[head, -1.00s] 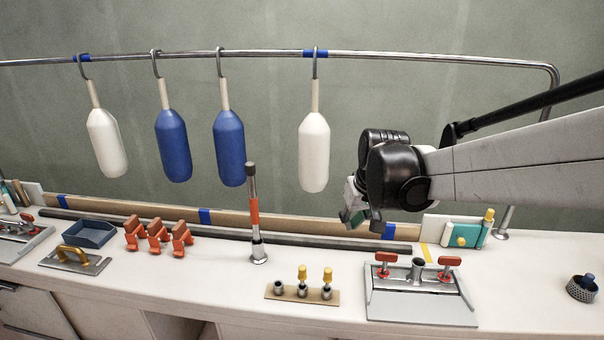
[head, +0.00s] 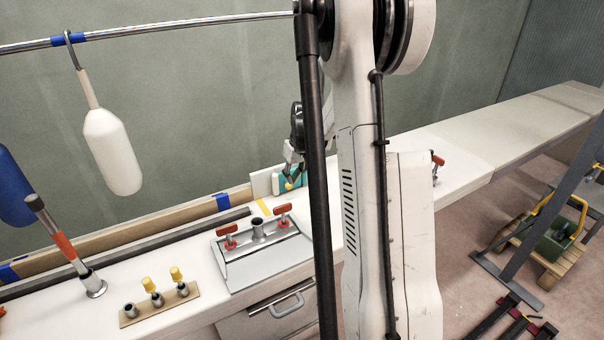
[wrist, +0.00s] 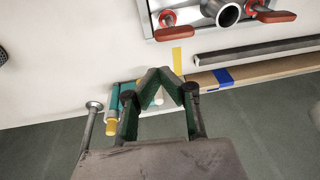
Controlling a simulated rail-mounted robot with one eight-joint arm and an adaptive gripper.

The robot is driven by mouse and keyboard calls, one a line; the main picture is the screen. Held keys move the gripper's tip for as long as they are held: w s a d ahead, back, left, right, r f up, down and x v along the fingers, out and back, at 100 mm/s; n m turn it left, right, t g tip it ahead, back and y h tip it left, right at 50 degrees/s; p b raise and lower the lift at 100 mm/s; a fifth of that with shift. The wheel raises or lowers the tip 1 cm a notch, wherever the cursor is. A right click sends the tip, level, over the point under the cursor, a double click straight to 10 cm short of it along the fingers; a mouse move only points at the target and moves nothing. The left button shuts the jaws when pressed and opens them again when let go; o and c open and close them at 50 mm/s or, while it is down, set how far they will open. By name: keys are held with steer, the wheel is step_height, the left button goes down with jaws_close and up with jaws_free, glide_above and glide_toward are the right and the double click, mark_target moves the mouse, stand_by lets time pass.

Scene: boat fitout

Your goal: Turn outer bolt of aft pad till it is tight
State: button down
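A metal pad (head: 262,262) with an upright tube socket (head: 258,230) lies on the white counter. Two red-handled bolts stand on it, a left one (head: 228,236) and a right one (head: 282,213). The pad also shows at the top edge of the wrist view (wrist: 222,14), with red handles (wrist: 176,34) beside the socket.
A teal and white block set (head: 287,177) is under and beside my gripper. A grey bar (wrist: 250,49) and wooden strip (wrist: 250,70) run along the back. A holder with yellow-topped pieces (head: 160,303) and a slanted post (head: 65,245) stand left. Counter beyond the arm is mostly clear.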

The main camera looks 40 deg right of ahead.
steer(key=b+x, duration=0.6)
steer(key=x, duration=0.4)
stand_by(0.4)
steer(key=shift+s+a+f, duration=0.1)
steer(key=shift+s+a, duration=0.5)
steer(key=shift+s, duration=0.05)
stand_by(0.5)
steer(key=shift+w, duration=0.1)
step_height(320, 180, up, 6)
steer(key=d+p, duration=0.1)
steer(key=shift+w+d+p, duration=0.3)
steer(key=shift+w+p, duration=0.05)
steer(key=shift+w, duration=0.1)
stand_by(0.7)
steer(key=shift+a, duration=0.1)
